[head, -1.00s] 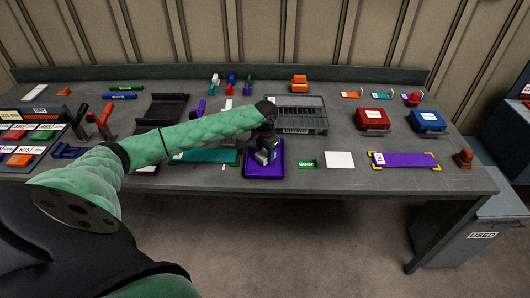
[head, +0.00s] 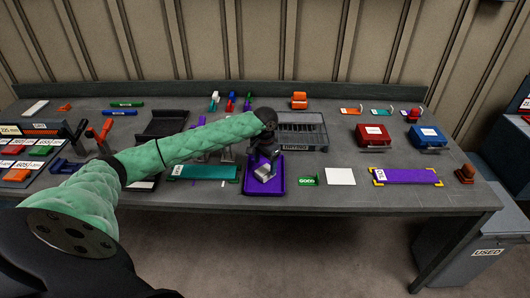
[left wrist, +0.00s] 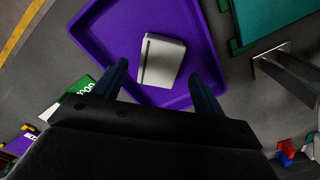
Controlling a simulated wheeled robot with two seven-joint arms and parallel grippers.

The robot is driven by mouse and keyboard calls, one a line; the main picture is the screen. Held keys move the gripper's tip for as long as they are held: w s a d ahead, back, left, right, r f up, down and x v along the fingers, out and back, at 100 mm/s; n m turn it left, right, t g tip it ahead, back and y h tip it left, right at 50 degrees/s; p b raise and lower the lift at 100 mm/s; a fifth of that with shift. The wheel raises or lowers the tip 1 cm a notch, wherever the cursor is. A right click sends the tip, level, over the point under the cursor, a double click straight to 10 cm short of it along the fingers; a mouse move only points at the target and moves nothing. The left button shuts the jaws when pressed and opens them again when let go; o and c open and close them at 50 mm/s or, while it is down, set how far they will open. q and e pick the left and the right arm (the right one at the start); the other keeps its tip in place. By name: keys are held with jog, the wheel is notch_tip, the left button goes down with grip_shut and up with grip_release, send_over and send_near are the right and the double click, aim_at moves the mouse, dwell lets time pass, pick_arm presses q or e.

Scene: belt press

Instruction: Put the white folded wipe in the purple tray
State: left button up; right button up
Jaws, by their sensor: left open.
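The white folded wipe (left wrist: 161,60) is in the purple tray (left wrist: 110,45), between and beyond my left gripper's fingertips in the left wrist view. It looks to be lying on the tray floor, apart from both fingers. In the head view the wipe (head: 267,174) shows pale just below the gripper, inside the tray (head: 264,190). My left gripper (left wrist: 160,76) is open over the tray, with a finger on each side of the wipe. In the head view the gripper (head: 265,164) partly hides the tray's back. My right gripper is not in view.
A green tag (head: 308,181) and a white square (head: 340,176) lie right of the tray. A teal board (head: 205,173) lies to its left. A wire rack (head: 302,133) stands behind. Red (head: 373,134) and blue (head: 428,137) boxes stand further right.

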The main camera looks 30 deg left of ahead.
aim_at(265, 170)
pick_arm(q)
notch_tip(265, 170, up, 8)
jog(key=b, duration=0.2)
jog(key=shift+r+b, duration=0.2)
jog(key=shift+b, duration=0.1)
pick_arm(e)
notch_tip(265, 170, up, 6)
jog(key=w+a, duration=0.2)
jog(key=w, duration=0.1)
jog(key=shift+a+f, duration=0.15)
